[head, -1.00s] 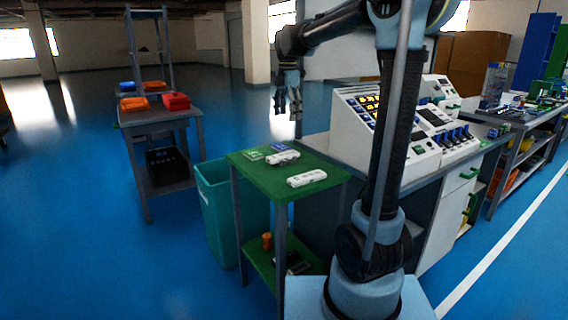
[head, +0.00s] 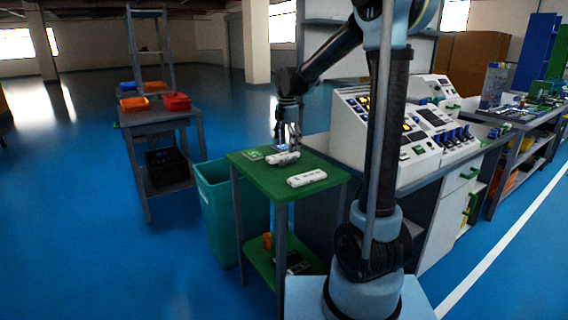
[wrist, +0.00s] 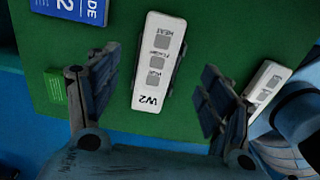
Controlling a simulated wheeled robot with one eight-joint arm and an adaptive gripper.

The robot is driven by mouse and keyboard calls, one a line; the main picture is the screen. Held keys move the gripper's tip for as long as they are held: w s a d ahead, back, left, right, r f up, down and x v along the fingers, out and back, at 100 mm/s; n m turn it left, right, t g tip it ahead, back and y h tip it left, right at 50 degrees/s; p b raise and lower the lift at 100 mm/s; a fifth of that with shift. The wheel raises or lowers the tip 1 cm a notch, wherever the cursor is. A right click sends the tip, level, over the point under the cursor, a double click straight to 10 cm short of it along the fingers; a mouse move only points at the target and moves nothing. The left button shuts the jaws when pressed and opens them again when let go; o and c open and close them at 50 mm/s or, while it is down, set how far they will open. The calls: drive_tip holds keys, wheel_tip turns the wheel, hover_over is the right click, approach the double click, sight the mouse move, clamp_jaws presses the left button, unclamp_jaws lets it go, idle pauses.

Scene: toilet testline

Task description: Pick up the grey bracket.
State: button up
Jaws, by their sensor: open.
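I cannot make out a clear grey bracket in either view. On the green tabletop (head: 262,178), a white panel marked W2 (wrist: 152,82) with grey buttons lies between my spread fingers in the wrist view; a dark edge shows along its right side. My gripper (head: 287,138) is open and empty just above the table's back part, and its fingers show in the wrist view (wrist: 157,62). A second white panel (head: 307,178) lies nearer the front; in the wrist view it (wrist: 266,84) is at the right, partly hidden by my gripper.
A blue card (wrist: 72,8) and a green label (wrist: 55,88) lie beside the W2 panel. A teal bin (head: 214,205) stands left of the table, and a white control console (head: 350,125) stands to the right. The lower shelf holds an orange cylinder (head: 267,240) and dark items.

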sight(287, 154)
drive_tip(key=shift+w+f, duration=0.1)
drive_tip(key=shift+f, duration=2.4)
drive_tip(key=c, duration=1.1)
